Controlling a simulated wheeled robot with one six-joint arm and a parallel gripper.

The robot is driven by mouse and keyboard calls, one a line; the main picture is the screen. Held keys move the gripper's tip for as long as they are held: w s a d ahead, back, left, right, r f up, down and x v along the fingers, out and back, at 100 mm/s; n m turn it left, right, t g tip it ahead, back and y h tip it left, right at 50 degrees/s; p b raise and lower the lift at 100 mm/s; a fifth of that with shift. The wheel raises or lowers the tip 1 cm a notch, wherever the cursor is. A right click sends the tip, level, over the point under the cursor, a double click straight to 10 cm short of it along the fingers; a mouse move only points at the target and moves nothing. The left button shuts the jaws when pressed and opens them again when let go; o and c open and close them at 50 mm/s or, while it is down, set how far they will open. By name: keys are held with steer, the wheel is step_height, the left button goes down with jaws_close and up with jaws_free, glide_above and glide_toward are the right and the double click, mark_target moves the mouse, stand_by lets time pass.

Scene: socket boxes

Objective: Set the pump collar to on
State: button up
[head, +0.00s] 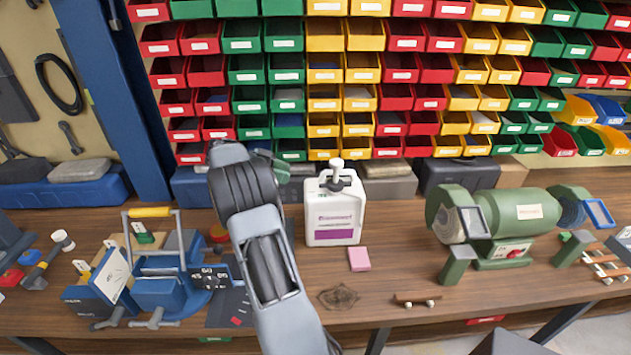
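A white square bottle (333,219) with a purple label band stands upright near the middle of the bench. Its white pump head (337,165) is on top. A dark collar (336,184) with short side arms sits around the neck below the head. Its on or off setting is too small to read. My arm rises from the bottom to the left of the bottle, with a clear gap at bottle height. My gripper fingers cannot be made out; the arm's upper end hides what is behind it. Nothing visibly touches the pump.
A green bench grinder (510,225) stands at right. Blue equipment (165,280) stands at left. Rows of coloured bins fill the back wall.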

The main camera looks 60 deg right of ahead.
steer(key=p, duration=0.3)
glide_toward(335, 185)
steer(key=s+d+f, duration=0.2)
steer(key=d+f, duration=0.1)
steer(key=shift+s+d+f, duration=0.1)
steer(key=shift+s+f, duration=0.05)
steer(key=shift+f, duration=0.1)
jaws_close()
